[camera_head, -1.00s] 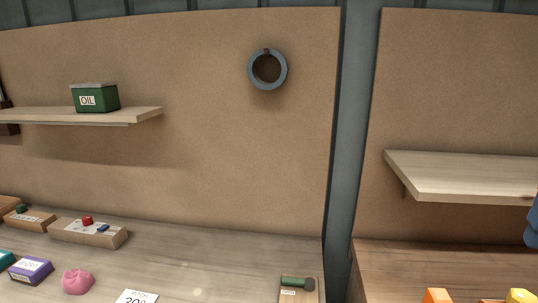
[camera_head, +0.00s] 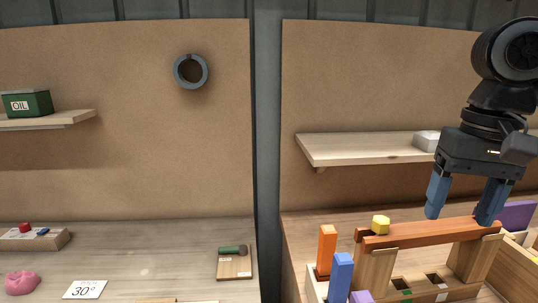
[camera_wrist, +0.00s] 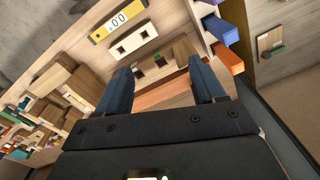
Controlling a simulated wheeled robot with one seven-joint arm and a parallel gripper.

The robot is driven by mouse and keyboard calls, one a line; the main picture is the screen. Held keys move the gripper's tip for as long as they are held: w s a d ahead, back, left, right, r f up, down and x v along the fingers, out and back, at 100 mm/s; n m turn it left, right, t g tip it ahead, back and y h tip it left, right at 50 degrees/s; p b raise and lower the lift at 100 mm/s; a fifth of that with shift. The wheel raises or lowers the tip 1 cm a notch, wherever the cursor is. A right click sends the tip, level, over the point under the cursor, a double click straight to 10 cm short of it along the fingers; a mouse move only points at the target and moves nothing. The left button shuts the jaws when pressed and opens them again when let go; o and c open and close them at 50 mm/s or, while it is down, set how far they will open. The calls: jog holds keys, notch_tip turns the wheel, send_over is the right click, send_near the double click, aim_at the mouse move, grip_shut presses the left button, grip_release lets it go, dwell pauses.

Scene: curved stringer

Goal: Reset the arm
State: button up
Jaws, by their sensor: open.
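My gripper (camera_head: 462,200) is open, pointing down with its two blue fingers spread, at the right in the head view. It is just above or around the right part of a reddish-brown curved wooden stringer (camera_head: 425,233). I cannot tell whether the fingers touch it.
Orange (camera_head: 326,250) and blue (camera_head: 341,277) blocks stand left of the structure. A shelf (camera_head: 365,150) with a white box (camera_head: 426,141) is on the wall behind. A grey post (camera_head: 268,150) divides the benches. The left bench holds a card (camera_head: 84,290) and a green-handled item on a board (camera_head: 234,263).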

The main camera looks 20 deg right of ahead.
jog(key=w+a+f+t+y, duration=0.1)
jog(key=w+a+t+y, duration=0.5)
jog(key=a, duration=0.7)
jog(key=w+a+t+y, duration=0.4)
jog(key=w+a+t, duration=0.35)
jog(key=a, duration=0.45)
jog(key=s+d+f+m+t+h+b, duration=0.1)
jog(key=s+f+m+t+h, duration=0.2)
jog(key=s+f+h, duration=1)
jog(key=s+d+f+n+y, duration=0.1)
jog(key=s+d+f+n, duration=0.1)
jog(key=s, duration=0.6)
jog(key=s+d+f+n+g+y, duration=0.1)
jog(key=s+d+f+n, duration=0.1)
jog(key=s, duration=0.6)
jog(key=s+d+f+n+g, duration=0.1)
jog(key=s+f+n, duration=0.2)
jog(key=s+n, duration=0.3)
jog(key=shift+s+d+f+y, duration=0.35)
jog(key=shift+s+d+y, duration=0.05)
jog(key=shift+s, duration=1.15)
